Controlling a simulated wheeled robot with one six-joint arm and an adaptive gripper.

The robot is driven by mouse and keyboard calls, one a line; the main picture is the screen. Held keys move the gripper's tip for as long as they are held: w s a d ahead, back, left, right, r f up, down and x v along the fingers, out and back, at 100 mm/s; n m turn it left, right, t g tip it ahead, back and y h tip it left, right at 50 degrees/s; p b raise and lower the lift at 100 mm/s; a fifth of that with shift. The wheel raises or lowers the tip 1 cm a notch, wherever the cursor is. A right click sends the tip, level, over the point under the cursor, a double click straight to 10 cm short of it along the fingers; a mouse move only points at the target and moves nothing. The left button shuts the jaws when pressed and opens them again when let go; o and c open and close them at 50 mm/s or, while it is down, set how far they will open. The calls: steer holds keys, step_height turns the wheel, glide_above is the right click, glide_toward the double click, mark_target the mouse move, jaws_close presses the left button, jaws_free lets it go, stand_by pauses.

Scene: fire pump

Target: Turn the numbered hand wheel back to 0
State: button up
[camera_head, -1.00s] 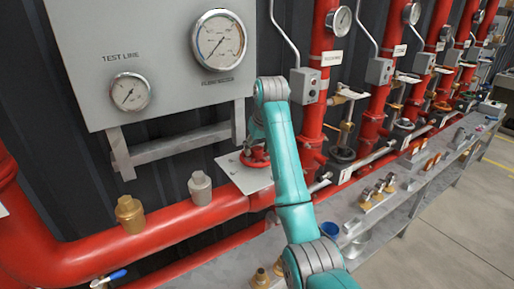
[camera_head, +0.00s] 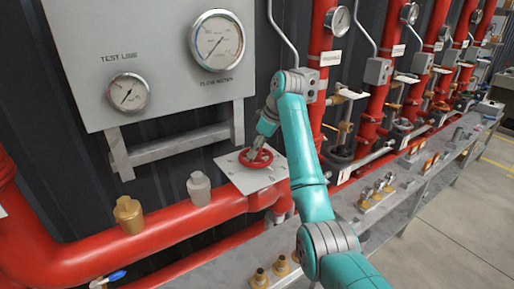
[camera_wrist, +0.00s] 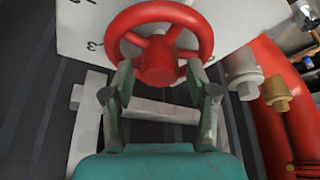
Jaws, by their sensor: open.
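The red hand wheel (camera_head: 256,157) sits on a light plate (camera_head: 262,176) above the red pipe in the head view. In the wrist view the wheel (camera_wrist: 160,42) fills the upper middle, with its hub and spokes visible. Part of a number, which looks like a 3, shows on the plate (camera_wrist: 84,22) left of the wheel; the other markings are hidden or too small to read. My gripper (camera_wrist: 159,92) is open, its two fingers apart on either side below the hub, near the wheel's near rim. I cannot tell whether they touch it. The head view shows my gripper (camera_head: 256,147) at the wheel.
A grey panel (camera_head: 160,60) with two gauges stands behind on the left. A silver fitting (camera_head: 199,188) and a brass fitting (camera_head: 129,214) stand on the red pipe (camera_head: 160,232) left of the wheel. A grey bench (camera_head: 400,200) with several fittings runs right.

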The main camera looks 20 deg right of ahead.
jaws_close()
steer(key=shift+m, duration=0.4)
steer(key=shift+c, duration=1.7)
jaws_free()
steer(key=shift+a+m+t, duration=0.1)
steer(key=shift+m+t, duration=0.2)
steer(key=shift+m, duration=0.2)
steer(key=o, duration=0.6)
